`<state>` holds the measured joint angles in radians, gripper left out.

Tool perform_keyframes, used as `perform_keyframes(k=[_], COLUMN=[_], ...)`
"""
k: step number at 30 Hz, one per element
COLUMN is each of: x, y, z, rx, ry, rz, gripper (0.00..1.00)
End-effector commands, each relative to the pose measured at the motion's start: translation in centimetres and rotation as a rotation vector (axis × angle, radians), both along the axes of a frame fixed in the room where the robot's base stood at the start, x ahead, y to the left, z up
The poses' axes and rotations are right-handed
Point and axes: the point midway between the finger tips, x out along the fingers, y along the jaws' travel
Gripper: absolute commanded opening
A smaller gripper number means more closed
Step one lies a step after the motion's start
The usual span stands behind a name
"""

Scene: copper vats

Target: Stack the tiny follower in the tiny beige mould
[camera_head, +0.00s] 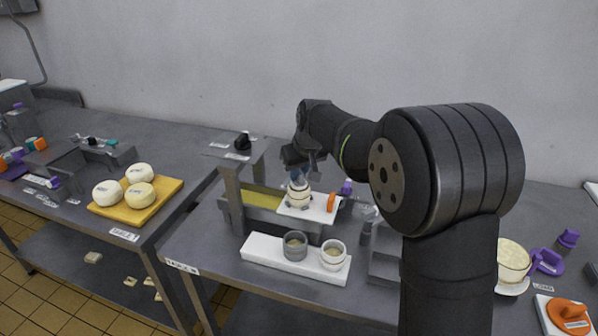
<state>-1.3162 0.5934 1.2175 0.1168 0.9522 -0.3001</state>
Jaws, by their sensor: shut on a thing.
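A small beige mould (299,195) stands upright on a white board on the grey trough, near the middle of the view. My gripper (300,176) is directly above it, pointing down, its fingertips close to the mould's top. The gripper is shut on a small piece at the mould's mouth, which appears to be the tiny follower. The fingers largely hide this piece, and I cannot tell how deep it sits in the mould.
A white tray (262,248) in front holds a grey cup (295,246) and a whitish cup (333,255). A small orange piece (331,203) is right of the mould. A yellow board (106,213) with three cheeses is left.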

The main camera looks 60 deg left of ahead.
Motion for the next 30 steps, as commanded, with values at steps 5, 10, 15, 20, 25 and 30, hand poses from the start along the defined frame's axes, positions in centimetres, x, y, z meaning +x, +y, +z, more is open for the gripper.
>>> perform_keyframes(k=[5, 10, 15, 20, 25, 30], x=[0.0, 0.0, 0.0, 0.0, 0.0, 0.0], y=[0.0, 0.0, 0.0, 0.0, 0.0, 0.0], z=[-0.2, -0.7, -1.2, -1.2, -1.1, -1.0], rx=[0.0, 0.001, 0.0, 0.0, 0.0, 0.001], ry=[0.0, 0.0, 0.0, 0.0, 0.0, 0.0], rz=[0.0, 0.0, 0.0, 0.0, 0.0, 0.0], gripper=[0.0, 0.0, 0.0, 0.3, 0.36, 0.36])
